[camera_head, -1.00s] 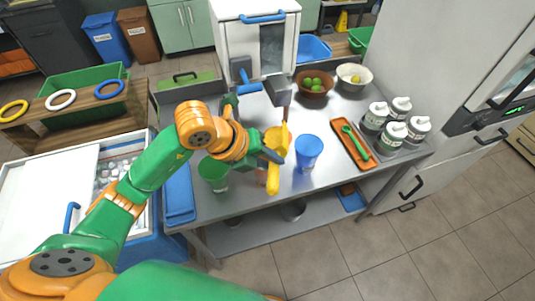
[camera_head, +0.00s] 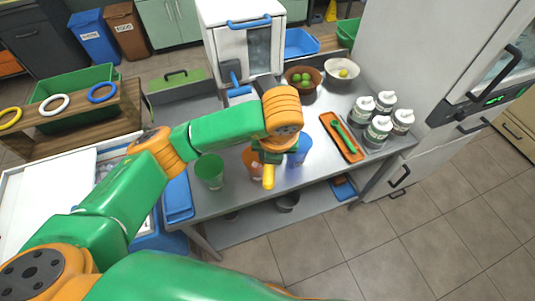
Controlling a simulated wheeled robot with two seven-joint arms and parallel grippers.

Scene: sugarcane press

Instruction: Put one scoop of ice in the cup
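My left arm reaches in from the left over the metal table. Its gripper (camera_head: 267,157) points down near the cups, with its fingertips mostly hidden by my wrist. The yellow scoop (camera_head: 268,177) sticks out below the wrist and appears held in it; its bowl and any ice in it are hidden. A blue cup (camera_head: 299,151) stands just right of the wrist, partly covered. An orange cup (camera_head: 250,160) stands just left of it, also partly covered. A green cup (camera_head: 209,172) stands further left. My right gripper is out of view.
The white-lidded ice chest (camera_head: 35,190) is at the left, largely behind my arm. An orange tray (camera_head: 342,138) with a green spoon, several white-topped bottles (camera_head: 378,130) and two bowls (camera_head: 342,72) are to the right. A white machine (camera_head: 240,45) stands behind.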

